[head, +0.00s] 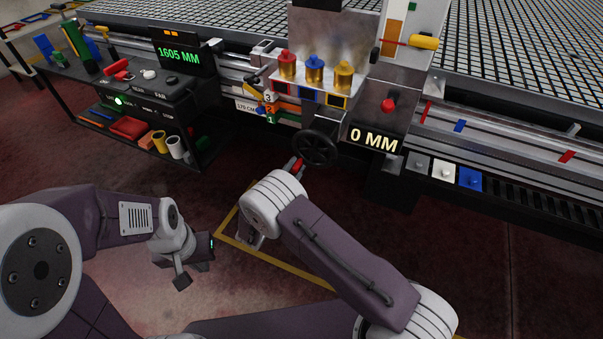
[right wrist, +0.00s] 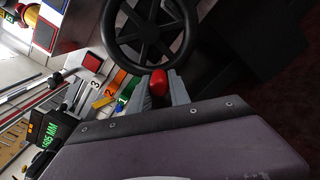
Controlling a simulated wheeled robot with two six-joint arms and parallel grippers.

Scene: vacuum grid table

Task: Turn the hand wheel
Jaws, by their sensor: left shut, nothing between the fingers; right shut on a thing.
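The black spoked hand wheel (head: 317,149) is mounted on the front of the machine, left of the "0 MM" display (head: 375,138). In the right wrist view the wheel (right wrist: 152,68) fills the upper middle. My right gripper (head: 296,166) is at the wheel's lower left edge. It is shut on the wheel's red handle (right wrist: 158,82), which sits between its two fingers in the right wrist view. My left gripper (head: 182,283) is shut and empty, low over the floor at the left, well apart from the wheel.
A black side table (head: 185,100) with tools, cups and a "1605 MM" display stands at the left. Red, blue and yellow-topped brass parts (head: 315,75) stand above the wheel. The grid table (head: 520,70) spans the back. Open floor lies in front.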

